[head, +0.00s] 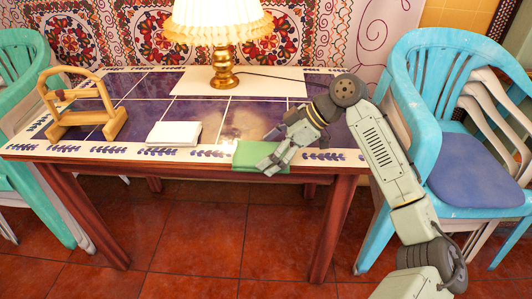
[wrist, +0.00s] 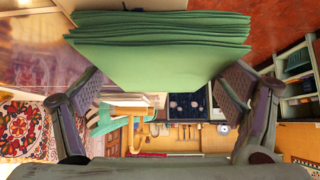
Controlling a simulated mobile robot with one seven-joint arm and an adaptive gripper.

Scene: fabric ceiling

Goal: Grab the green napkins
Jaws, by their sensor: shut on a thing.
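The green napkins (head: 253,155) are a folded stack at the front edge of the table, right of its middle in the head view. In the wrist view the green napkins (wrist: 160,40) fill the top middle, with their layered edges showing. My gripper (head: 271,164) is at the right part of the stack and covers some of it. Its two fingers stand on either side of the stack in the wrist view, shut on the napkins. I cannot tell whether the stack touches the tabletop.
A white napkin stack (head: 174,133) lies to the left on the tiled table (head: 120,151). A wooden holder (head: 88,112) stands at the far left. A lamp (head: 222,50) with a brass base stands at the back. Turquoise chairs (head: 440,95) flank the table.

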